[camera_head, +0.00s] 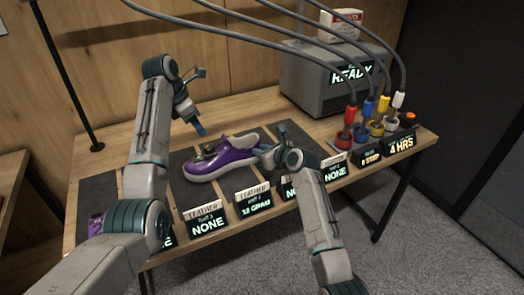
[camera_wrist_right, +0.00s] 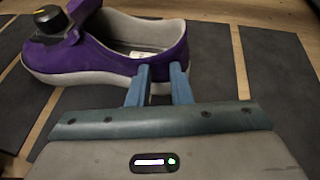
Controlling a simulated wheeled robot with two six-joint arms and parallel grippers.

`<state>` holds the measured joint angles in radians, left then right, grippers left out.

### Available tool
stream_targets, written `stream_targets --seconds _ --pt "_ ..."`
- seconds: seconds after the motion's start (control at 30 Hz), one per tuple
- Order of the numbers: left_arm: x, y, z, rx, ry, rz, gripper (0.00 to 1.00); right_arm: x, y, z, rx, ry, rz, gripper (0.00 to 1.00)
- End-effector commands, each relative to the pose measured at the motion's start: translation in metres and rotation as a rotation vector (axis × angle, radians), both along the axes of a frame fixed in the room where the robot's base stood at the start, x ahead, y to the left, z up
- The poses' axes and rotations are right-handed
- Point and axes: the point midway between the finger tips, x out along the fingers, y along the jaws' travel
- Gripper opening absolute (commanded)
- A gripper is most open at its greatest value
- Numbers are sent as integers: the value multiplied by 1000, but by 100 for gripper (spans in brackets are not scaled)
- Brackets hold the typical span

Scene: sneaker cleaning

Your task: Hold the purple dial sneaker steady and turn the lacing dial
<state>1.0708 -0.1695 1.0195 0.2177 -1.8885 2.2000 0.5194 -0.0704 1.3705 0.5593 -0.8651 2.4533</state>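The purple sneaker (camera_head: 236,157) with a pale sole lies on a dark mat on the table, toe to the left in the head view. Its dark lacing dial (camera_head: 208,149) sits on top; in the right wrist view the dial (camera_wrist_right: 48,20) has a yellow mark. My left gripper (camera_head: 200,130) hangs above and just behind the dial, fingers pointing down, apart from it; its finger gap is unclear. My right gripper (camera_wrist_right: 160,67) has its blue fingers parted at the sneaker's heel (camera_wrist_right: 165,40). Whether they touch the heel is unclear.
Black label blocks (camera_head: 206,222) line the table's front edge. A grey READY box (camera_head: 318,80) with a white carton stands at the back right. Cables run to red, blue, yellow and white tools (camera_head: 378,115) at the right. Dark mats (camera_wrist_right: 279,65) beside the sneaker are bare.

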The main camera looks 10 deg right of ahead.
Motion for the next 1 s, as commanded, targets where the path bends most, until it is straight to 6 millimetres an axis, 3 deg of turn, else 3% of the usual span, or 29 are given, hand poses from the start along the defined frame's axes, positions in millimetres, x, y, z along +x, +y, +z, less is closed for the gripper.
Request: stream_targets --seconds 0.1,0.2,0.3,0.47,1.0 --pt "0 0 0 0 0 0 36 0 0 0 0 0 0 0" --pt "0 0 0 0 0 0 36 0 0 0 0 0 0 0" --pt "0 0 -1 0 -4 -7 56 0 0 0 0 0 0 0" --pt "1 4 -7 -11 -57 -103 56 0 0 0 0 0 0 0" --pt "0 28 -41 31 -630 -915 56 0 0 0 0 0 0 0"
